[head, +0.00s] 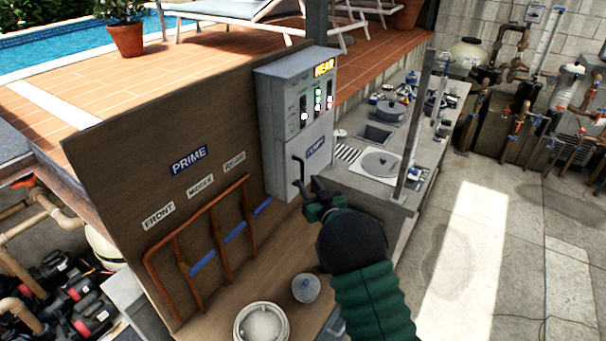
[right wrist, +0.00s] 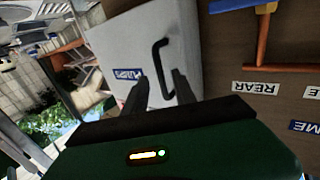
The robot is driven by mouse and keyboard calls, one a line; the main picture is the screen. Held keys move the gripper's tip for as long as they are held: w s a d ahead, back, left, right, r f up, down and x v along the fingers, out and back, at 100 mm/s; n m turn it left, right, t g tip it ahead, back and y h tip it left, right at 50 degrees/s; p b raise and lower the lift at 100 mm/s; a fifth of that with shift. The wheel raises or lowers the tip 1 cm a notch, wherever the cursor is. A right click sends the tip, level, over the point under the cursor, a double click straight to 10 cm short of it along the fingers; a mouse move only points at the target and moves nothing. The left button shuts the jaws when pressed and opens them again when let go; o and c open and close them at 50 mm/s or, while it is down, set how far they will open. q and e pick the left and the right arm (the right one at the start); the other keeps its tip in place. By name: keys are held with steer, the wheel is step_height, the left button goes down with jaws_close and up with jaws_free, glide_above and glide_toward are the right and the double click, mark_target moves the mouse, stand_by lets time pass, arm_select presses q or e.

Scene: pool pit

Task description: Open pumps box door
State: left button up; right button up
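The grey pumps box (head: 283,110) is fixed to the upright wooden panel. Its lower door (head: 320,165) carries a blue PUMPS label and looks shut. A black bar handle (head: 298,171) is on the door's left side; it also shows in the right wrist view (right wrist: 156,58). My right gripper (head: 311,194) is just below and right of the handle. In the right wrist view its two dark fingers (right wrist: 159,78) are apart, with the handle's lower part between them in the picture. I cannot tell whether they touch it. My left gripper is not in view.
Copper pipes (head: 213,240) run along the wooden panel (head: 120,170) left of the box. A counter (head: 400,195) with a sink and a grey post (head: 412,130) stands to the right. Round lidded items (head: 262,325) lie below.

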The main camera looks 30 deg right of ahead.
steer(key=shift+w+d+r, duration=0.1)
steer(key=shift+w+r, duration=0.1)
steer(key=shift+w, duration=1.4)
jaws_close()
